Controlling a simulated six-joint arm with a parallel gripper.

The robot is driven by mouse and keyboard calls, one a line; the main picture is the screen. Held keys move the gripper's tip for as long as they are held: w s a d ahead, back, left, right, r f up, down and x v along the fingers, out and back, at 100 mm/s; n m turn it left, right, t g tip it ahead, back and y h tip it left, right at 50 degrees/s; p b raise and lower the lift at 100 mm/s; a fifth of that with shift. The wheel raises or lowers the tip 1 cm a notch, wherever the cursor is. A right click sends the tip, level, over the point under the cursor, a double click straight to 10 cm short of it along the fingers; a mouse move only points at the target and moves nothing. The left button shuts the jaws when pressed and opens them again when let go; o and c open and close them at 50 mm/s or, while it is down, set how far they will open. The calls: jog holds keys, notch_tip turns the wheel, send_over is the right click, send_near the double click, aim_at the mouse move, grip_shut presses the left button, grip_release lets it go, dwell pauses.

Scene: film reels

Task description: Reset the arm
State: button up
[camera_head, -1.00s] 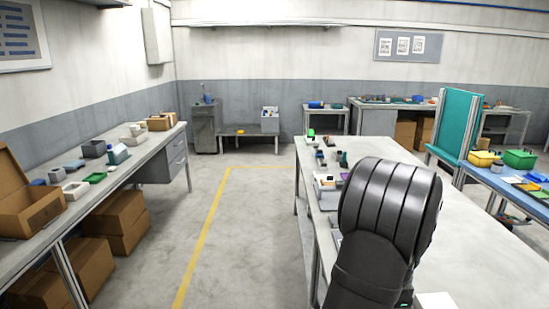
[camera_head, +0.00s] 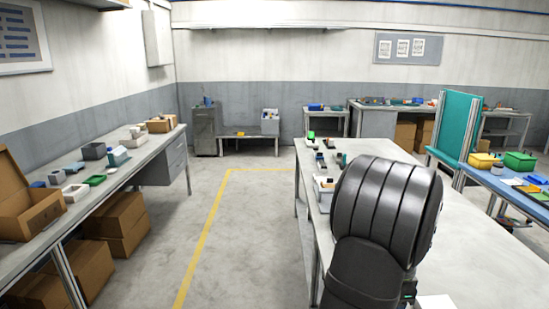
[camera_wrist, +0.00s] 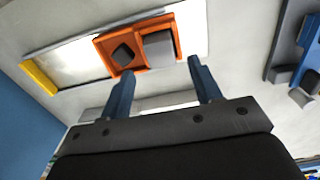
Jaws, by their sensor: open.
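My gripper (camera_wrist: 157,82) shows in the wrist view with its two blue fingers wide apart and nothing between them. Beyond the fingertips, an orange tray (camera_wrist: 105,45) with two compartments lies on a light surface. A dark block (camera_wrist: 123,54) sits in its left compartment, and a grey block (camera_wrist: 159,49) fills the right one. In the head view my arm's dark rounded link covers part of the pale worktable (camera_head: 460,240), and my gripper is hidden there.
Small items (camera_head: 322,160) stand along the worktable's far left edge. A blue bench (camera_head: 500,182) with coloured bins stands at right. A long side table (camera_head: 95,190) with boxes is at left. The floor between, with a yellow line (camera_head: 205,235), is clear.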

notch_tip(320, 180, down, 6)
jog(key=shift+r, duration=0.2)
notch_tip(320, 180, up, 5)
jog(key=shift+f, duration=0.2)
jog(key=s+d+r, duration=0.5)
jog(key=s+r, duration=0.2)
jog(key=s, duration=0.4)
jog(key=s+d+f, duration=0.1)
jog(key=s+d, duration=0.6)
jog(key=d, duration=0.5)
jog(key=s+d+f, duration=0.1)
jog(key=s+d, duration=0.7)
jog(key=d, duration=0.3)
jog(key=shift+w+d+f, duration=0.25)
jog(key=shift+w+f, duration=0.85)
jog(key=shift+w, duration=0.85)
jog(key=shift+w+d+f, duration=0.25)
jog(key=shift+w+f, duration=0.9)
jog(key=shift+w, duration=0.85)
jog(key=shift+w+d+f, duration=0.25)
jog(key=shift+w+f, duration=0.85)
jog(key=shift+w, duration=0.85)
